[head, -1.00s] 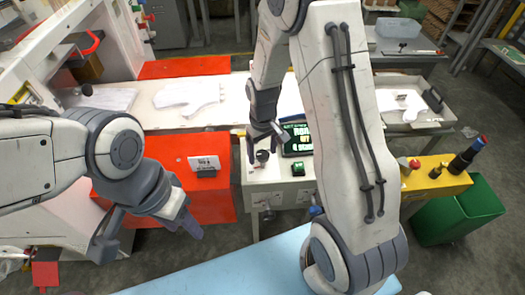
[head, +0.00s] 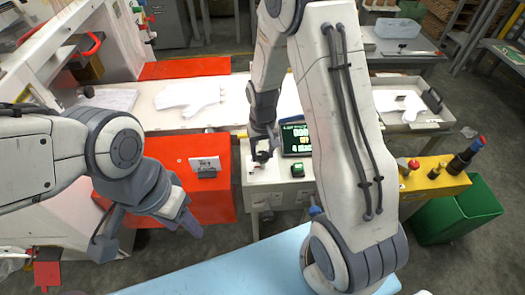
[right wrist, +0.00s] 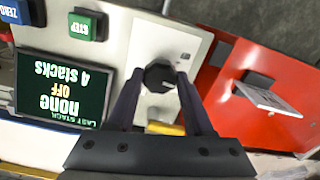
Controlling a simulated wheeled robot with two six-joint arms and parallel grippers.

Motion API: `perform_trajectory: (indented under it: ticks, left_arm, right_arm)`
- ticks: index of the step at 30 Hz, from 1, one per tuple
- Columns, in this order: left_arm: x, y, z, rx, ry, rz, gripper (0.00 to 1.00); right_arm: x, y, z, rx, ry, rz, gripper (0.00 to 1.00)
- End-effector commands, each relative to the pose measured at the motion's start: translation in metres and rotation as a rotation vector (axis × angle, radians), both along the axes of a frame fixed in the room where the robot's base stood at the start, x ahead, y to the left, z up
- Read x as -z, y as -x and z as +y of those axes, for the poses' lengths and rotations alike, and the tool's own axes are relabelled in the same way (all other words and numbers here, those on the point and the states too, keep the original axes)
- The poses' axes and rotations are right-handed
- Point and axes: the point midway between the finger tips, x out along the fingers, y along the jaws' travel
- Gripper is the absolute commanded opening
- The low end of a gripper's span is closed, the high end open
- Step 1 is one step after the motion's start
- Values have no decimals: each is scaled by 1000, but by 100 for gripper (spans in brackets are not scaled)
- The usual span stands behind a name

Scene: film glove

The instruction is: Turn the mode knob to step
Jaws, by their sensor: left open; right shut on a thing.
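The dark mode knob (right wrist: 160,77) stands on the white control panel (head: 276,180). My right gripper (head: 262,154) reaches down to it from above, and in the right wrist view its two fingers (right wrist: 160,84) close on the knob's sides. A small mark shows on the panel beside the knob, too small to read. The screen (right wrist: 62,88) next to the knob reads "LAST STACK none OFF 4 stacks", upside down in the right wrist view. My left gripper (head: 190,222) is open and empty, over the floor in front of the red panel.
A green STEP button (right wrist: 86,25) and a blue ZERO button (right wrist: 22,10) sit near the screen. A small sign (head: 205,167) stands on the red panel (head: 180,150). A white glove (head: 190,97) lies on the belt behind. A green bin (head: 460,210) stands at right.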

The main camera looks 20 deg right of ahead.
Motion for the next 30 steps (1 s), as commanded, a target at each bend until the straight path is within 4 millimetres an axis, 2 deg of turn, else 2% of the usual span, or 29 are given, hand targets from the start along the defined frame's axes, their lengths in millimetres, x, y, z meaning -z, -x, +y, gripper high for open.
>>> perform_trajectory:
  ticks: [18, 30]
  left_arm:
    - [-17, 0, 0, 0, 0, 0, 50]
    - [-20, 0, 0, 0, 0, 0, 50]
  right_arm:
    - [-2, -1, 0, 549, 0, -2, 0]
    - [-1, -2, 0, 730, -1, -4, 0]
